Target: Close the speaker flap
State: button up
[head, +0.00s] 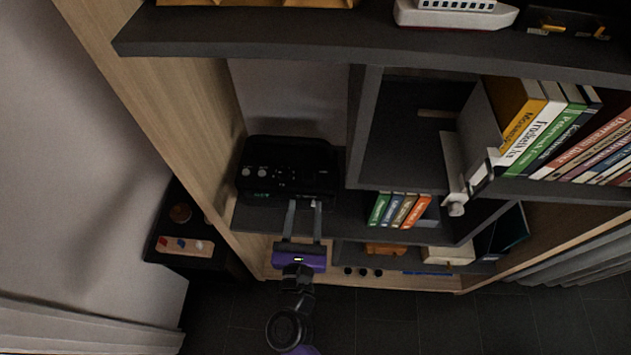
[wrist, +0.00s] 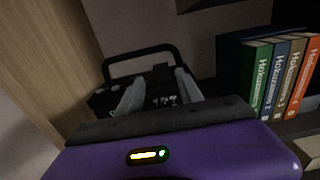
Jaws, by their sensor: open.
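The speaker (head: 285,163) is a black box with knobs on its front, standing on the left part of the middle shelf. In the wrist view the speaker (wrist: 160,98) shows a raised carry handle on top and small light marks on its front. No flap stands out clearly, so I cannot tell its position. My gripper (head: 303,204) is open and empty, with its two grey fingers apart and pointing at the speaker's lower front. In the wrist view my gripper (wrist: 160,76) overlaps the speaker's front; I cannot tell whether it touches.
A wooden side wall (head: 180,110) bounds the bay on the left. Small upright books (head: 399,210) stand right of the speaker. An upper shelf (head: 300,35) overhangs it. A bracket-like grey piece (head: 456,175) juts out farther right. A low black table (head: 178,258) stands at left.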

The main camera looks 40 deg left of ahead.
jog(key=x, duration=0.7)
jog(key=shift+w, duration=0.3)
jog(key=shift+a, duration=0.15)
grip_shut()
